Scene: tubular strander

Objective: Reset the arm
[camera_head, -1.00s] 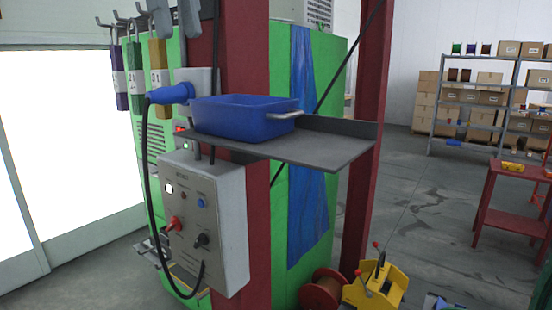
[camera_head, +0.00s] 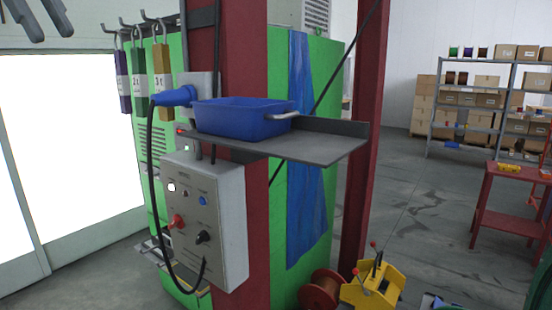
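My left gripper (camera_head: 51,34) is in the top left corner, cut off by the top edge. Its two dark grey fingers point down with a gap between them, and nothing shows in the gap. It is left of the hooks and apart from the padlocks. My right gripper is not in view.
Purple (camera_head: 123,82), green (camera_head: 139,80) and gold (camera_head: 162,72) tagged padlocks hang on hooks. A blue bin (camera_head: 242,118) sits on a grey shelf (camera_head: 300,150) beside a red post. A blue plug (camera_head: 173,97) with a black cable is above the control box (camera_head: 228,225).

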